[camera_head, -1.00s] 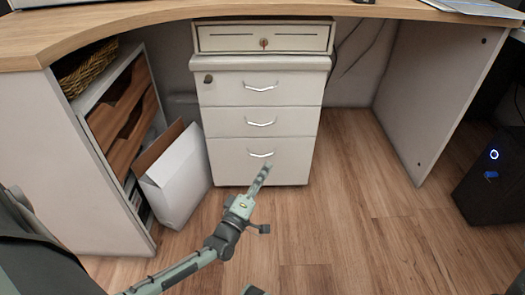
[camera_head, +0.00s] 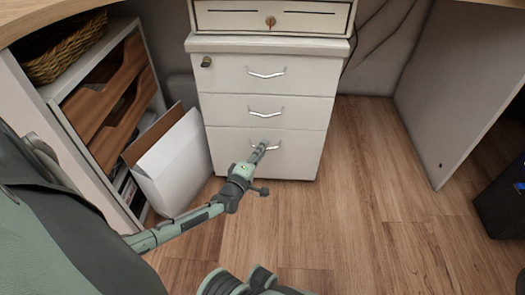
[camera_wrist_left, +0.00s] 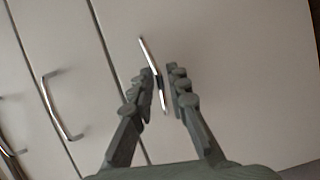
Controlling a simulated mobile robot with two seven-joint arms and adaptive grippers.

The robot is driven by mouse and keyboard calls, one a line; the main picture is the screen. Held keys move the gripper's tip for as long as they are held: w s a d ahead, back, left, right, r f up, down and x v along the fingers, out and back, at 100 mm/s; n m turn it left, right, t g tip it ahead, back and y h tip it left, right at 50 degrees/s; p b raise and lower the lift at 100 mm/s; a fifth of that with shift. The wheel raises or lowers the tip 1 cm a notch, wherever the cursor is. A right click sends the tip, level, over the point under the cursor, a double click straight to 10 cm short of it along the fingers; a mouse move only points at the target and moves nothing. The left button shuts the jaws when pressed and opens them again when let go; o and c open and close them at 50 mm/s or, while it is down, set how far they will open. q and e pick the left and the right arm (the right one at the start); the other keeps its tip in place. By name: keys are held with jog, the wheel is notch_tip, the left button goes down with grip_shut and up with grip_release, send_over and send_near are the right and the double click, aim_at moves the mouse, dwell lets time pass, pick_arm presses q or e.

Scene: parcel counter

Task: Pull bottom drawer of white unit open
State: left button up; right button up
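The white drawer unit (camera_head: 207,104) stands under the counter with three drawers, all closed flush. Its bottom drawer (camera_head: 225,153) has a curved metal handle (camera_head: 278,147). My left gripper (camera_head: 261,146) is at this handle, in front of the drawer face, and partly covers it. In the left wrist view the handle (camera_wrist_left: 143,47) runs past the fingertips of my left gripper (camera_wrist_left: 163,77). The two fingers are apart, with the handle's lower part between them, close to the left finger. Whether they touch it I cannot tell.
A white open box (camera_head: 176,165) leans left of the unit, beside a shelf with wooden trays (camera_head: 110,110) and a wicker basket (camera_head: 68,50). A cash drawer (camera_head: 235,19) sits on top. The wooden floor (camera_head: 350,190) right of the unit is clear.

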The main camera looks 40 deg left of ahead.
pick_arm(q)
jog(key=shift+w, duration=0.2)
jog(key=shift+c, duration=0.4)
grip_shut()
